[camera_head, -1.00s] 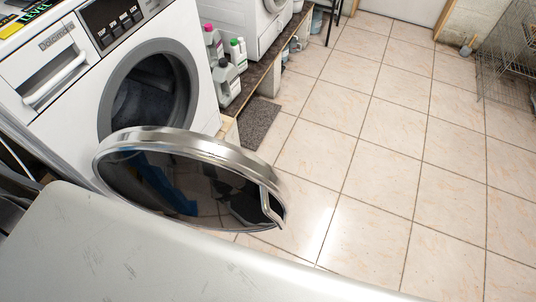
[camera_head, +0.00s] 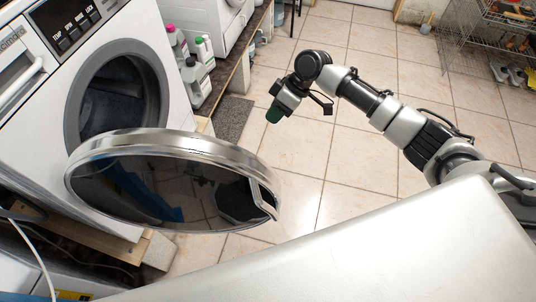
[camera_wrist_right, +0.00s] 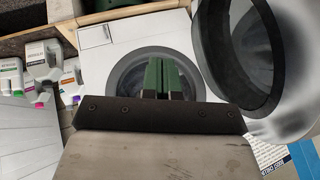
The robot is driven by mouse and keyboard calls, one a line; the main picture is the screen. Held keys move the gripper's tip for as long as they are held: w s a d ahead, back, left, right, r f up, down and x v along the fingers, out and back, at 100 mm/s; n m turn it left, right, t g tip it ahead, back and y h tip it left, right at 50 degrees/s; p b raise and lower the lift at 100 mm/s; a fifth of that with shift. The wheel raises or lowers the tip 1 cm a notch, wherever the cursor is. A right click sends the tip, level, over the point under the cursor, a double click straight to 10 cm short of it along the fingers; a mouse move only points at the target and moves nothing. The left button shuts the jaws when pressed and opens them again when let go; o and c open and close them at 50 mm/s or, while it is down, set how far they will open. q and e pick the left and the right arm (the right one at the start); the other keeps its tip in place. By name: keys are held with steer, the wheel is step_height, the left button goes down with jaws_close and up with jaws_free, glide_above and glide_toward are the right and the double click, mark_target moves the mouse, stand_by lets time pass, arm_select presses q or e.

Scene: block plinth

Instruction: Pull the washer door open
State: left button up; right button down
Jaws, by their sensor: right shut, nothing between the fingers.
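The white washer (camera_head: 38,120) stands at the left in the head view. Its round door (camera_head: 190,140), with a chrome rim and dark glass, is swung wide out from the drum opening (camera_head: 118,95). The door handle (camera_head: 263,198) is at the rim's right end. My right gripper (camera_head: 274,115) is beyond and above the door's right end, apart from it, and empty. In the right wrist view, its green fingers (camera_wrist_right: 164,78) are together in front of the drum opening (camera_wrist_right: 140,72), with the door (camera_wrist_right: 240,50) at the upper right. My left gripper is not in view.
Several detergent bottles (camera_head: 195,80) stand on a wooden shelf right of the washer. A dark mat (camera_head: 232,118) lies on the tiled floor. A wire rack (camera_head: 495,35) stands at the back right. The middle floor (camera_head: 340,200) is clear.

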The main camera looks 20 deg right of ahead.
steer(key=s+r+n+g, duration=0.45)
steer(key=s+r, duration=0.25)
steer(key=r, duration=0.5)
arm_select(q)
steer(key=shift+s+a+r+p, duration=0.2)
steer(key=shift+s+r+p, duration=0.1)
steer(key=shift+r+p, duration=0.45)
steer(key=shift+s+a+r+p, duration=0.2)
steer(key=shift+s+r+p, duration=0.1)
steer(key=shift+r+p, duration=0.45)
arm_select(e)
steer(key=s+r+x, duration=0.1)
steer(key=s+x, duration=0.1)
steer(key=x, duration=0.9)
steer(key=shift+s+f+n+h, duration=0.2)
steer(key=shift+s+n+h, duration=0.1)
steer(key=shift+s+n, duration=0.15)
steer(key=shift+w+t, duration=0.1)
steer(key=shift+t, duration=0.15)
